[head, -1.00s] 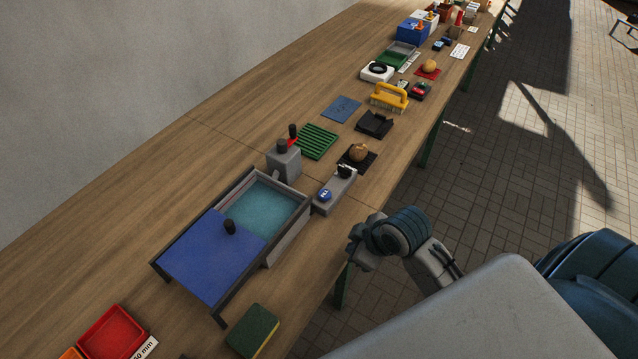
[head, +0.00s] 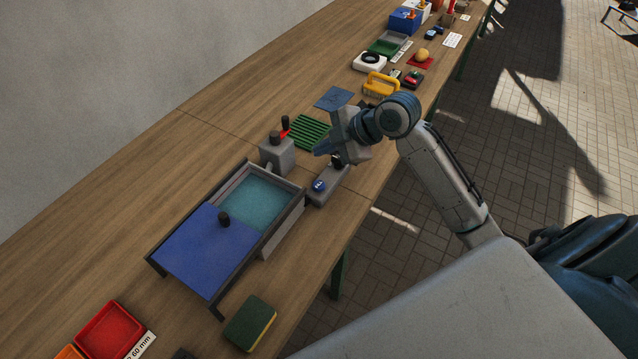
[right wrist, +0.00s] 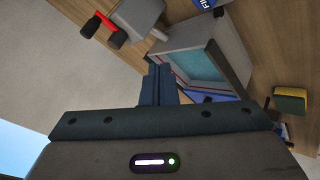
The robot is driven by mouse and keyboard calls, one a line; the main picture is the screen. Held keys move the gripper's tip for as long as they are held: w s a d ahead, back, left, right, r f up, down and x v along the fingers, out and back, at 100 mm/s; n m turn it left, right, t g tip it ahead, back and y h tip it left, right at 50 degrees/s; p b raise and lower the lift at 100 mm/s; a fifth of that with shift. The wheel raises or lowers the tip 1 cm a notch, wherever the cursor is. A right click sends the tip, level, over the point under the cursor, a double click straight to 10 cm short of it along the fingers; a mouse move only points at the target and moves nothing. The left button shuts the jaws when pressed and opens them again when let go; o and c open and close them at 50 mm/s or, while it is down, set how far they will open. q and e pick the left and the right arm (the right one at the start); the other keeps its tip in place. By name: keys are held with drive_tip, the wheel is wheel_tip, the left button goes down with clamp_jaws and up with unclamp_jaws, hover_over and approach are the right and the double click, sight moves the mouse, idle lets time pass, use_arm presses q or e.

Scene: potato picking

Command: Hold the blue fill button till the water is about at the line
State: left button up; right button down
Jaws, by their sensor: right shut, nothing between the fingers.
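The blue fill button (head: 319,185) sits on a small grey box (head: 325,194) at the right side of the basin. In the right wrist view the blue button (right wrist: 203,4) shows at the top edge, partly cut off. The grey basin (head: 293,211) holds teal water (head: 256,201), partly under a blue cover (head: 205,250). In the right wrist view the water (right wrist: 204,68) shows with thin lines on the inner wall. My right gripper (head: 318,152) is shut and empty, above and beyond the button, apart from it. Its shut fingers also show in the right wrist view (right wrist: 158,72). My left gripper is out of view.
A grey block (head: 278,155) with a red-and-black lever (head: 285,126) stands behind the basin. A green ribbed rack (head: 309,132) lies beyond. A green and yellow sponge (head: 250,322) lies near the front edge, and a red tray (head: 108,331) at lower left.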

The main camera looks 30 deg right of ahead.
sight(324, 185)
drive_tip(key=shift+f, duration=0.1)
wheel_tip(324, 185, down, 8)
drive_tip(key=b, duration=0.7)
drive_tip(key=shift+f, duration=0.4)
idle(0.5)
idle(0.8)
drive_tip(key=shift+f, duration=0.4)
